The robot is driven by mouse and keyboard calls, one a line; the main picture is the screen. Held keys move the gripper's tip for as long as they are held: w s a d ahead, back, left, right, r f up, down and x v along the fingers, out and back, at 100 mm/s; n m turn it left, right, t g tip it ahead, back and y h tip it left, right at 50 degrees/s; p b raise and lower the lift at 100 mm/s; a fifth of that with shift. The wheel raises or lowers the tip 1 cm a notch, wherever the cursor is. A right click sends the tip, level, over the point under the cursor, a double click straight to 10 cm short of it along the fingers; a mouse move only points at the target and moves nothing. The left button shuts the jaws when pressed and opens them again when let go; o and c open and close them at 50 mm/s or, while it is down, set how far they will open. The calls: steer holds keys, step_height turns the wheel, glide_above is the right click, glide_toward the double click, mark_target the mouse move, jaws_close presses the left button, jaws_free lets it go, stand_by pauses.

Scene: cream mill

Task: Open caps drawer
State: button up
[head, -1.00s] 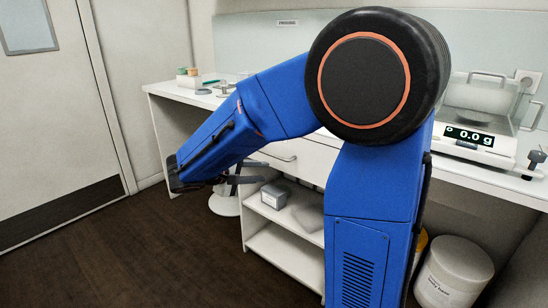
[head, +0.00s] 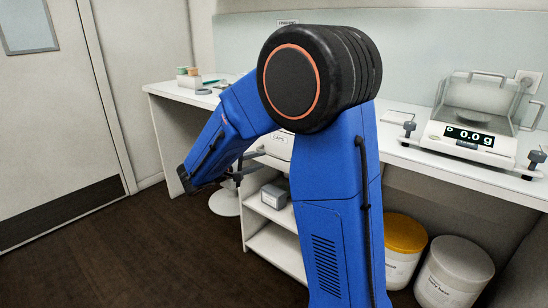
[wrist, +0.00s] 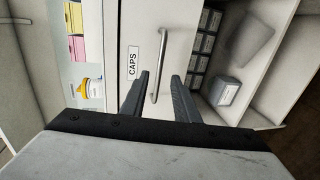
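The caps drawer (wrist: 135,30) has a white front with a "CAPS" label and a metal bar handle (wrist: 160,50) in the wrist view. The handle runs up and down in this turned picture. My gripper (wrist: 160,76) is open, with one dark finger on each side of the lower handle in the picture. I cannot tell whether either finger touches it. In the head view part of the drawer front (head: 279,146) shows behind my blue arm, which covers much of it. My gripper (head: 236,174) is partly visible there, in front of the cabinet.
Pink and yellow items (wrist: 76,35) and a yellow-topped bottle (wrist: 92,88) lie on the other side.

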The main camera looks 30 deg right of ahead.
mark_target(273, 156)
steer(key=x, duration=0.9)
steer(key=shift+d, duration=0.2)
jaws_close()
